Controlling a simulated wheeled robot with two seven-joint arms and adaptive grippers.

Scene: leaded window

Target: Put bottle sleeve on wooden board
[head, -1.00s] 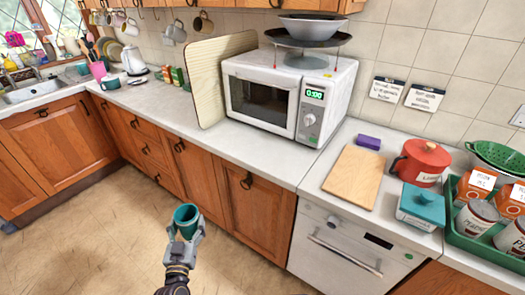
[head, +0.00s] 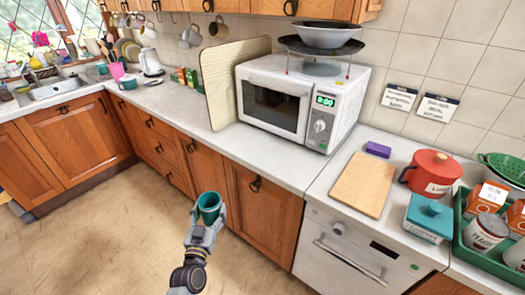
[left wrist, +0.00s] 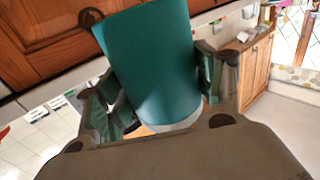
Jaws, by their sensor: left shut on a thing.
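The bottle sleeve (head: 209,203) is a teal, open-topped cup shape. My left gripper (head: 207,219) is shut on it and holds it in the air in front of the wooden cupboard doors, below counter height. In the left wrist view the sleeve (left wrist: 150,62) sits between the two fingers of my left gripper (left wrist: 160,95). The wooden board (head: 363,184) lies flat on the white counter at the right, bare on top, apart from the sleeve. My right gripper is not in view.
A purple block (head: 378,149), a red pot (head: 430,172) and a teal box (head: 428,217) stand around the board. A green tray (head: 490,262) holds tins and boxes at the right. The microwave (head: 298,103) stands left of the board. The counter in front of it is clear.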

